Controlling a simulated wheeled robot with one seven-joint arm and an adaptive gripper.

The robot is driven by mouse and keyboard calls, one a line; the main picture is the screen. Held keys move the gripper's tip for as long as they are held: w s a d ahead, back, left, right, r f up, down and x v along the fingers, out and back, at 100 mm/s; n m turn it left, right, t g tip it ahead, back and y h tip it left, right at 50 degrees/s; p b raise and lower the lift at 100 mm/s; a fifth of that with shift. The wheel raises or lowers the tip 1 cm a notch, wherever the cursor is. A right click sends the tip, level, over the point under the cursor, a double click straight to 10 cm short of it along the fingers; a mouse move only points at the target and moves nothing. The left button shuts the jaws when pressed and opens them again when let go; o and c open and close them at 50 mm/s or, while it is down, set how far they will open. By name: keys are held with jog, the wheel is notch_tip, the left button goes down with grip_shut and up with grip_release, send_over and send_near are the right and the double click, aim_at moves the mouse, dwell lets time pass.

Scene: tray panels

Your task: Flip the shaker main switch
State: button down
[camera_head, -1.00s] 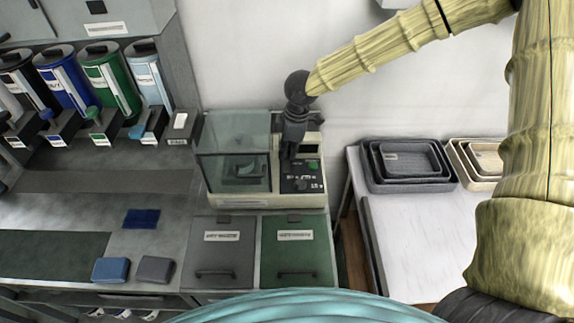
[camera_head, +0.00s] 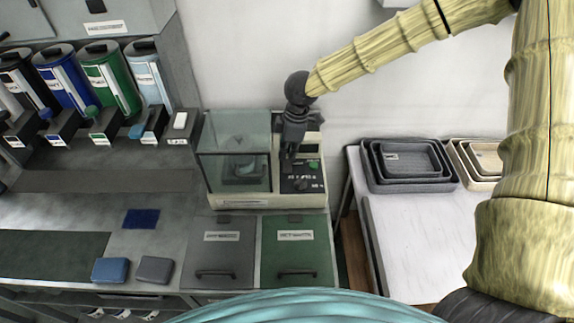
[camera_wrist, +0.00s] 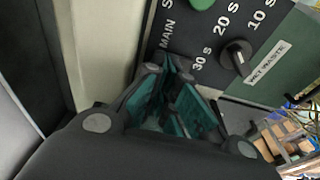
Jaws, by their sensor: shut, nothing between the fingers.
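The shaker (camera_head: 262,201) is a beige machine with a clear-walled chamber on its left and a dark control panel (camera_head: 303,186) on its right. My gripper (camera_head: 287,168) points down at the panel's left part. In the wrist view my gripper (camera_wrist: 178,76) is shut and empty, its teal-padded fingertips close to the panel beside the "MAIN" label (camera_wrist: 167,36). The main switch itself I cannot make out; the fingers may hide it. Contact with the panel cannot be told. A black timer knob (camera_wrist: 236,57) and a green button (camera_wrist: 200,3) sit further along the panel.
A grey bin front (camera_head: 222,254) and a green bin front (camera_head: 296,252) are below the shaker. Nested grey trays (camera_head: 410,182) stand on the white table to the right. Several coloured canisters and dispensers stand at left. The wall is close behind the shaker.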

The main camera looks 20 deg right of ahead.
aim_at(288, 161)
jog(key=shift+f+b, duration=0.45)
jog(key=shift+f, duration=0.5)
dwell(0.6)
jog(key=shift+r+p, duration=2.55)
jog(key=shift+r, duration=1)
jog(key=shift+d, duration=0.1)
